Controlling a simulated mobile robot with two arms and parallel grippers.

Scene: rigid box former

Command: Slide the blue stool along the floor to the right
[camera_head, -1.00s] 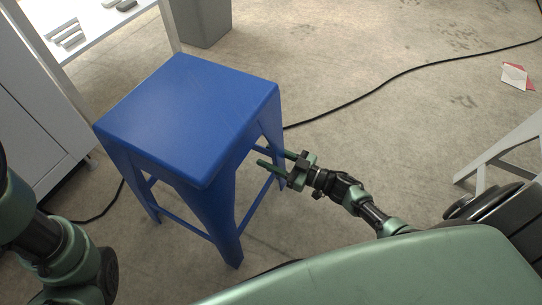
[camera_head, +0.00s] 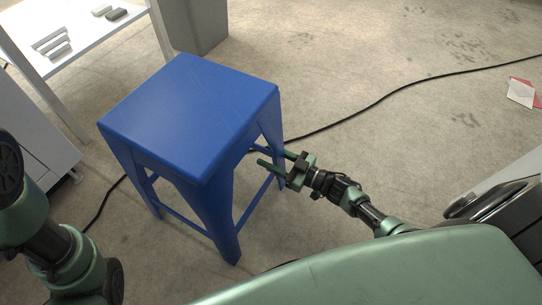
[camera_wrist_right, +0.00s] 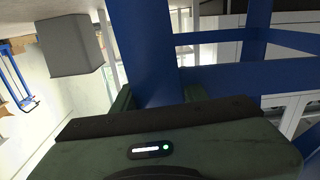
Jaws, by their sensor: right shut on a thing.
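The blue stool (camera_head: 190,105) stands upright on the floor in the middle left of the head view, with a square seat and splayed legs joined by low rails. My right gripper (camera_head: 272,158) is shut on the stool's right-hand leg, below the seat. In the right wrist view the blue leg (camera_wrist_right: 142,45) runs down between the two green fingers (camera_wrist_right: 160,95), and its lower part is hidden by the gripper body. My left arm shows at the left edge of the head view, but its gripper is not visible.
A black cable (camera_head: 400,83) crosses the floor behind the stool. A grey bin (camera_head: 195,25) stands behind it, and a white table (camera_head: 85,45) and cabinet (camera_head: 45,140) stand to the left. A red and white paper (camera_head: 522,92) lies far right. Floor right of the stool is mostly open.

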